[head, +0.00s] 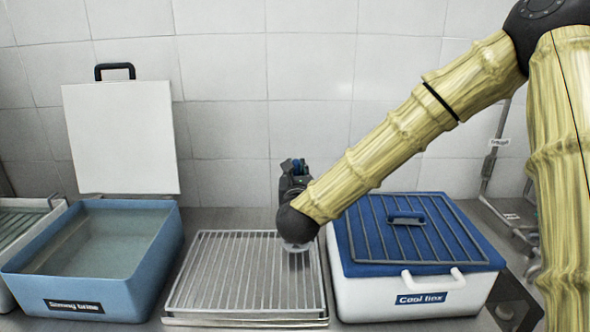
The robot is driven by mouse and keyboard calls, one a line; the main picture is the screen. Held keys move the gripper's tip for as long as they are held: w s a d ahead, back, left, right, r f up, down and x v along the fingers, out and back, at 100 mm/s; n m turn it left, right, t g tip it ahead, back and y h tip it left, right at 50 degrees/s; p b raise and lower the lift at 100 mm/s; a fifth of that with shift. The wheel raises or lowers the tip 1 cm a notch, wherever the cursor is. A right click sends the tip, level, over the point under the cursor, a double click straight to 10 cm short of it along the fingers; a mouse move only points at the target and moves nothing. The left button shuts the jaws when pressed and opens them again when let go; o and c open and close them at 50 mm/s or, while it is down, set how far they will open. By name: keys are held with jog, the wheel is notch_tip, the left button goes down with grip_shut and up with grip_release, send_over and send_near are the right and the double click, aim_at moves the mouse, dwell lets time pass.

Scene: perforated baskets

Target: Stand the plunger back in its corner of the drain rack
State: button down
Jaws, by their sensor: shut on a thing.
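The drain rack (228,272) is a flat rack of pale metal bars in the middle of the counter, between a blue tub and a cool box. Its visible top looks empty.
The blue tub (150,255) holds clear liquid, and a white lid (121,138) with a dark handle stands upright behind it. The white cool box (420,297), with a blue lid and a dark grid on top, is close right. Tiled wall stands behind.

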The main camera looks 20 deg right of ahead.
jog(key=shift+s+d+r, duration=0.1)
jog(key=shift+f, duration=0.2)
jog(key=c, duration=1.3)
grip_release()
jog(key=shift+r, duration=0.1)
jog(key=shift+r, duration=0.15)
jog(key=b+v, duration=0.3)
jog(key=v, duration=0.9)
